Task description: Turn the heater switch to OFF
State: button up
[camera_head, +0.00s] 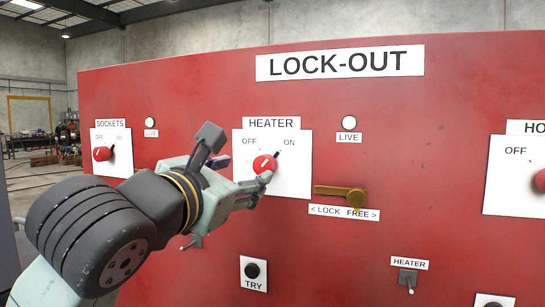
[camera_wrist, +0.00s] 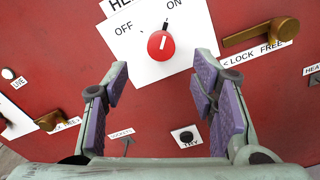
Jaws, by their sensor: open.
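The heater switch is a round red knob (camera_head: 264,164) on a white plate (camera_head: 299,183) marked OFF at left and ON at right. Its white line and black pointer lean up and right towards ON. In the wrist view the knob (camera_wrist: 161,45) is near the top centre, with the pointer also on the ON side. My gripper (camera_head: 241,171) is open in front of the plate, with its fingers near the knob. In the wrist view the open fingers (camera_wrist: 162,70) spread to both sides, below the knob. Nothing is between them. Contact with the knob is not visible.
A brass lever (camera_head: 340,191) lies horizontally above a LOCK/FREE label, right of the heater plate. A black TRY button (camera_head: 252,270) is below, and a HEATER toggle (camera_head: 408,281) lower right. A SOCKETS knob (camera_head: 102,153) is at left. A pale LIVE lamp (camera_head: 349,122) is above the lever.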

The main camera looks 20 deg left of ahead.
aim_at(262, 165)
jog(key=w+p, duration=0.1)
jog(key=w, duration=0.2)
jog(key=w+p, duration=0.1)
jog(key=w, duration=0.2)
jog(key=w+p, duration=0.1)
jog(key=w, duration=0.3)
jog(key=shift+d+p, duration=0.25)
jog(key=shift+p, duration=0.05)
jog(key=shift+c, duration=0.2)
jog(key=c, duration=1.1)
